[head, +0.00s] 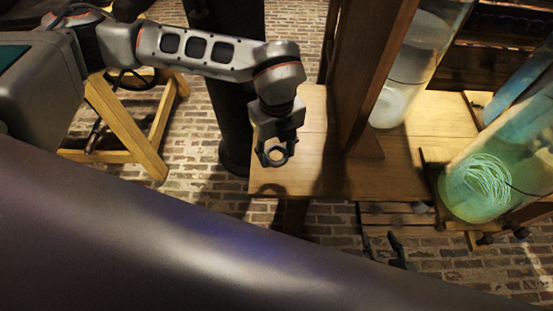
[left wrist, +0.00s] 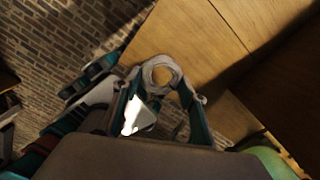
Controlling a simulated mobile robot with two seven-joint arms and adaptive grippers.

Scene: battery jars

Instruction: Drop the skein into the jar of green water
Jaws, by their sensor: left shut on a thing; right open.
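The skein (head: 277,155) is a small pale grey ring. My left gripper (head: 275,150) is shut on it and holds it over the near left end of the wooden bench. In the left wrist view the skein (left wrist: 161,72) sits between the fingertips, over the bench edge. The jar of green water (head: 515,165) stands at the right, well apart from the skein, with pale looped strands inside. A green curved surface (left wrist: 270,158) at the lower right of the wrist view looks like this jar. My right gripper (head: 383,248) shows only as dark finger parts, open; the rest is hidden.
A wooden post (head: 365,80) rises from the bench (head: 310,170) between the skein and the jars. A jar with cloudy pale contents (head: 405,85) stands behind the post. A bluish tube (head: 520,80) is at the far right. A wooden trestle (head: 125,125) stands at left.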

